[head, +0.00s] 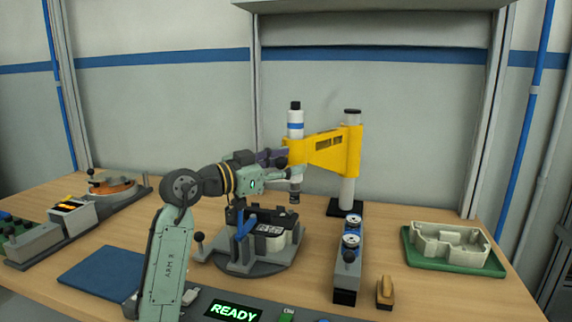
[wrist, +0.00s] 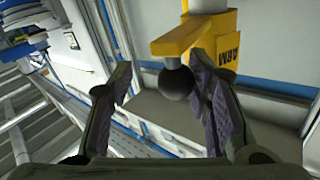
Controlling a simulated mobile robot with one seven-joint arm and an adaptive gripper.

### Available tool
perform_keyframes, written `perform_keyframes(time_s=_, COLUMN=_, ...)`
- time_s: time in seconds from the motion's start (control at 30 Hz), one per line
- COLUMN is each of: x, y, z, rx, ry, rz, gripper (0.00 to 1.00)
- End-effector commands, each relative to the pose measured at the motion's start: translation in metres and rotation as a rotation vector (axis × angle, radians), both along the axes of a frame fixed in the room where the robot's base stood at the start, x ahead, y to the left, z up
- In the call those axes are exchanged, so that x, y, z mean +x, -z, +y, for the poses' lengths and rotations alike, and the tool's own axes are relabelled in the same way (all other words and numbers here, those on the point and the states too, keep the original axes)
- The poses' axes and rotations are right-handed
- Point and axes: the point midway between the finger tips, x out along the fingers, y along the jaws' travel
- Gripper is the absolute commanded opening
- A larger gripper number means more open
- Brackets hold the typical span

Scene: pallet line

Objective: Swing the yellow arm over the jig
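The yellow arm (head: 325,147) stands out to the left from a grey post and carries a white spindle with a blue band (head: 295,126). The spindle's dark tip (head: 294,197) appears near the jig's upper right edge; its exact depth is unclear. The jig (head: 262,262) sits on the bench on a dark round base, holding a pale part. My gripper (head: 280,166) is at the spindle end of the yellow arm. In the wrist view my gripper (wrist: 160,78) is open, with a black ball knob (wrist: 176,82) between its purple pads, closer to the right one. A gap shows at left.
A unit with two gauges (head: 347,268) and a wooden-handled tool (head: 384,292) stand right of the jig. A green tray (head: 424,258) with a pale casting is further right. A blue mat (head: 100,272) lies left. A lit READY panel (head: 233,311) is at the front.

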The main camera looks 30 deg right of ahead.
Motion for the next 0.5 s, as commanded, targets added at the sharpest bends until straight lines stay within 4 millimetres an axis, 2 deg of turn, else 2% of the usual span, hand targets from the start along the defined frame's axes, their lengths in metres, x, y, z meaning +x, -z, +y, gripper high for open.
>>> perform_keyframes(time_s=0.13, x=-0.001, y=-0.001, z=0.006, rx=-0.002, ry=0.0, rz=0.0, gripper=0.44)
perform_keyframes(time_s=0.23, x=-0.003, y=-0.001, z=0.02, rx=-0.002, ry=-0.001, rz=0.0, gripper=0.44)
perform_keyframes(time_s=0.5, x=-0.012, y=0.0, z=0.077, rx=-0.002, ry=-0.003, rz=0.0, gripper=0.44)
